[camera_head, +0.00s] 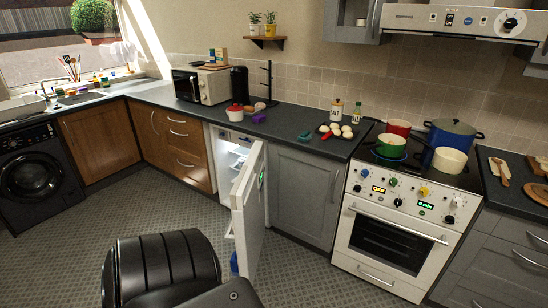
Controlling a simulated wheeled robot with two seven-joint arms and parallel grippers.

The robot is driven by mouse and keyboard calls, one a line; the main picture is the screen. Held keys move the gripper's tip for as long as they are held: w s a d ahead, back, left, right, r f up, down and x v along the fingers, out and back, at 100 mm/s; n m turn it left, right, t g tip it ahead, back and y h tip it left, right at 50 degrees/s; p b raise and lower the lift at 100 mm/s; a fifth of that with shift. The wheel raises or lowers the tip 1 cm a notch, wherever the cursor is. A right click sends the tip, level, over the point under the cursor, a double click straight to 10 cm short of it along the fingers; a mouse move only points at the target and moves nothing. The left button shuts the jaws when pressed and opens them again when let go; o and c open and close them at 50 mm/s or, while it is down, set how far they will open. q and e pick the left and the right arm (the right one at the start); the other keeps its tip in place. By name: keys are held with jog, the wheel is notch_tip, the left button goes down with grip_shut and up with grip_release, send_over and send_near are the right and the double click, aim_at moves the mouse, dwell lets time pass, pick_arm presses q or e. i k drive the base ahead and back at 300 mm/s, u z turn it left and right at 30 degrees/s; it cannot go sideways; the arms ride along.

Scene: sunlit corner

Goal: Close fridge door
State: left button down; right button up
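The white fridge door (250,210) stands wide open, swung out from the counter front into the room. It appears hinged on the right side of the fridge, beside the grey cabinet. The small fridge (222,145) is built in under the dark counter, and part of its lit inside shows to the left of the door. A blue item (234,262) shows low at the door's inner side. Neither of my grippers is in view. A dark part of my own body at the bottom covers some floor in front of the door.
Wooden drawers (184,145) stand left of the fridge. A grey cabinet (305,195) and a white oven (390,240) with pots on its hob stand to the right. The tiled floor (110,220) is clear to the left of the door.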

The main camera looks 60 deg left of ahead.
aim_at(248, 221)
jog(key=u, duration=0.05)
jog(key=i, duration=1.45)
jog(key=u, duration=1.45)
jog(key=i, duration=0.5)
jog(key=u, duration=0.5)
